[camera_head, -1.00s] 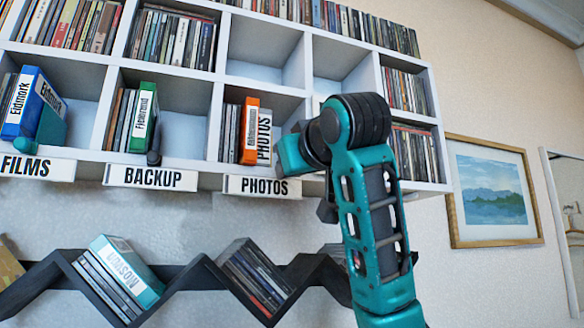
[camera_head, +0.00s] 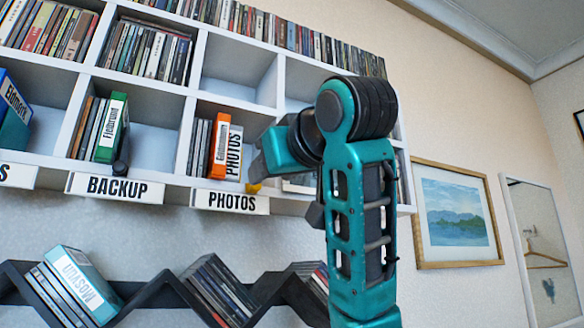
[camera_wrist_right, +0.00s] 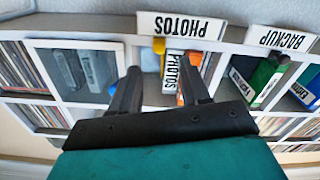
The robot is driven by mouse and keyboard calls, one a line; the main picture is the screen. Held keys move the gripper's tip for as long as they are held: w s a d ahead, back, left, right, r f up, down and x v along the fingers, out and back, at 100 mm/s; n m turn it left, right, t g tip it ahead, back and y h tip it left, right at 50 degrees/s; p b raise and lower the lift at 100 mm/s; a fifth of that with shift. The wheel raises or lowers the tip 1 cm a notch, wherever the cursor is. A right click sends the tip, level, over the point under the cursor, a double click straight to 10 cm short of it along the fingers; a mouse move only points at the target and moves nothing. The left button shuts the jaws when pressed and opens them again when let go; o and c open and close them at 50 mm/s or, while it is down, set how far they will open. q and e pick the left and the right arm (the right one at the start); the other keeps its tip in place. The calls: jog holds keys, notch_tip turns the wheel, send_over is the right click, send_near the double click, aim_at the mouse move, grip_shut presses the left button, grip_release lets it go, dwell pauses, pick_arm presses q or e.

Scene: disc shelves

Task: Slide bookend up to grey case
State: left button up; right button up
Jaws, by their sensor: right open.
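The grey case (camera_head: 235,158), lettered PHOTOS, stands upright to the right of an orange case (camera_head: 219,150) in the PHOTOS compartment. It also shows in the right wrist view (camera_wrist_right: 172,72), where the shelf appears upside down. A small yellow piece, seemingly the bookend (camera_head: 254,188), sits at the compartment's front, right of the grey case; most of it is hidden. It also shows in the wrist view (camera_wrist_right: 158,46). My right gripper (camera_wrist_right: 157,76) is open and points at this compartment, its fingers in front of the cases. My left gripper is not in view.
Shelf labels PHOTOS (camera_head: 230,201) and BACKUP (camera_head: 115,187) hang along the front edge. A dark bookend (camera_head: 122,157) stands beside the green case (camera_head: 111,128). A black zigzag rack (camera_head: 165,292) with cases is below. The compartment above PHOTOS is empty.

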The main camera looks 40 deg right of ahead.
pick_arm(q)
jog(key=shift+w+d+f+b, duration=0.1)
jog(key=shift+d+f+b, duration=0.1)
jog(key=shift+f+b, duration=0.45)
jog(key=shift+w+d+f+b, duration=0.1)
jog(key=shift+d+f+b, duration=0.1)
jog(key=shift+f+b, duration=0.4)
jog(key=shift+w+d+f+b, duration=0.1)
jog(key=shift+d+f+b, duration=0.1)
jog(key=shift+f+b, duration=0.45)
pick_arm(e)
jog(key=v, duration=0.6)
jog(key=shift+s, duration=0.2)
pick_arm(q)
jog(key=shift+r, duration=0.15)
pick_arm(e)
jog(key=shift+f, duration=0.1)
